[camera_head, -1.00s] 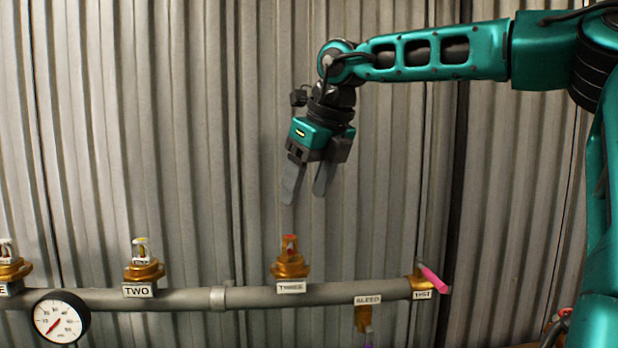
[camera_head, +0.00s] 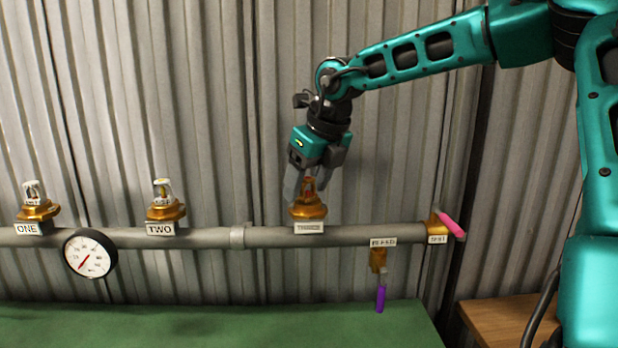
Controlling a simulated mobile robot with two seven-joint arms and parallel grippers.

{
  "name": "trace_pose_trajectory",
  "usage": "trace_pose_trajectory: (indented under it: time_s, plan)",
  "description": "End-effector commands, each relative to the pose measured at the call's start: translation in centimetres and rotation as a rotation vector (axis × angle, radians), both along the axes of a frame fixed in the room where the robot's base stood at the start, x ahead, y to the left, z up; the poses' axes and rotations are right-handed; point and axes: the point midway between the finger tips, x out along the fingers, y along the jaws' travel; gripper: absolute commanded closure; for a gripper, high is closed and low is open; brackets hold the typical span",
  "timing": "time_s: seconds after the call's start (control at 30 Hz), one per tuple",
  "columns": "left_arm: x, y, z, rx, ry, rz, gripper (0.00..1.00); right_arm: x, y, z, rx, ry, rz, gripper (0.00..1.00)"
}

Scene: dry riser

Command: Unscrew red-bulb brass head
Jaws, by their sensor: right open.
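The brass head with the red bulb (camera_head: 308,208) stands upright on the grey pipe (camera_head: 275,237), above the label THREE. My right gripper (camera_head: 307,190) points down over it, open, with its two fingers on either side of the upper part of the head. Whether the fingers touch it I cannot tell. My left gripper is not in view.
Two other brass heads stand on the pipe, at ONE (camera_head: 38,208) and TWO (camera_head: 164,208). A round gauge (camera_head: 90,253) hangs at the left. A pink-handled TEST valve (camera_head: 451,225) and purple-handled BLEED valve (camera_head: 380,296) are at the right. A green surface (camera_head: 220,326) lies below.

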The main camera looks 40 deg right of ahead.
Motion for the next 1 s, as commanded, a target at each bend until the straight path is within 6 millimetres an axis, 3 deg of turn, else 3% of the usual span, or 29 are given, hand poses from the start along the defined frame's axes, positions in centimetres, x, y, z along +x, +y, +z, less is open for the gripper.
trace_pose_trajectory:
  time_s: [0.07, 0.7, 0.87, 1.0]
  plan:
    - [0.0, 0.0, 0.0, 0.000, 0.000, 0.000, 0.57, 0.0, 0.0, 0.0, 0.000, 0.000, 0.000, 0.39]
    - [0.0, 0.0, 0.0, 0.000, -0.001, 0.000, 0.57, 0.0, 0.0, 0.0, 0.000, 0.000, 0.000, 1.00]
    - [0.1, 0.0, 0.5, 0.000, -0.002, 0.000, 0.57, 0.0, 0.0, 0.2, 0.003, 0.001, 0.027, 1.00]
    - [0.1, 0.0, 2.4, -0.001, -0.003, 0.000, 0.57, 0.0, 0.0, 0.6, 0.008, 0.002, 0.174, 1.00]
